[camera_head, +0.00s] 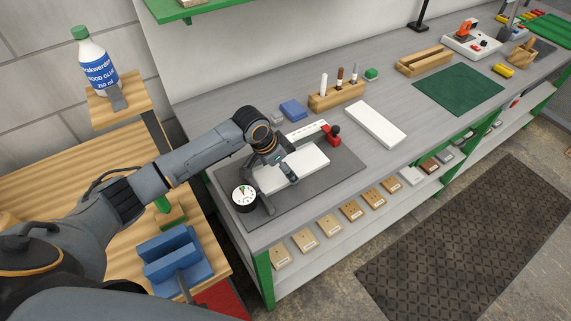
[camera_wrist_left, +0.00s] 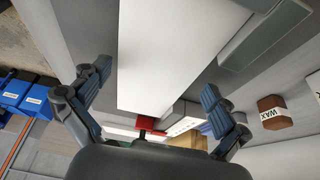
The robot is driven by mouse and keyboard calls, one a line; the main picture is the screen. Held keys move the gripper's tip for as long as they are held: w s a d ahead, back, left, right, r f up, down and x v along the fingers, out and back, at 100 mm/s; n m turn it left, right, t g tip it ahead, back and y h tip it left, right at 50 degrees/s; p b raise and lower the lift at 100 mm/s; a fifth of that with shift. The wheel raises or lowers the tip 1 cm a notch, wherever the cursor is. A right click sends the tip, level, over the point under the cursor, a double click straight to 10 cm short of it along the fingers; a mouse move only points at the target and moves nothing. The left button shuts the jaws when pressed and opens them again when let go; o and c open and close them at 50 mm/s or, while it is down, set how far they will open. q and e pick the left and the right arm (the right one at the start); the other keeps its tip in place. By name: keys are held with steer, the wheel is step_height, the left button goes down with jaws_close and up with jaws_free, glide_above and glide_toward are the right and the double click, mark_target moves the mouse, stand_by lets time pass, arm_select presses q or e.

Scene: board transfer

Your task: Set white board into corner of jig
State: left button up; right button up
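In the head view a white board (camera_head: 304,163) lies flat on the dark grey mat (camera_head: 340,176), partly hidden by my left gripper. In the wrist view the board (camera_wrist_left: 160,55) fills the middle, between the spread fingers. My left gripper (camera_head: 278,190) is above the board; in the wrist view its fingers (camera_wrist_left: 152,88) stand wide apart, with a gap on either side of the board. A white strip (camera_head: 306,131) and a red clamp (camera_head: 332,136) stand at the mat's far side, apparently jig parts. My right gripper is not in view.
A round gauge (camera_head: 243,197) stands close left of the gripper. Another white board (camera_head: 376,124) lies right of the mat. A wooden holder (camera_head: 337,96) and a blue box (camera_head: 293,110) stand behind. The bench between holder and green mat (camera_head: 458,90) is partly clear.

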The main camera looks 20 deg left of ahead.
arm_select(q)
steer(key=shift+d+r, duration=0.1)
steer(key=shift+d, duration=0.1)
steer(key=shift+r, duration=0.25)
steer(key=v, duration=1.1)
steer(key=shift+s+a+r, duration=0.15)
steer(key=shift+a+r, duration=0.05)
steer(key=shift+a, duration=0.05)
steer(key=shift+d, duration=0.1)
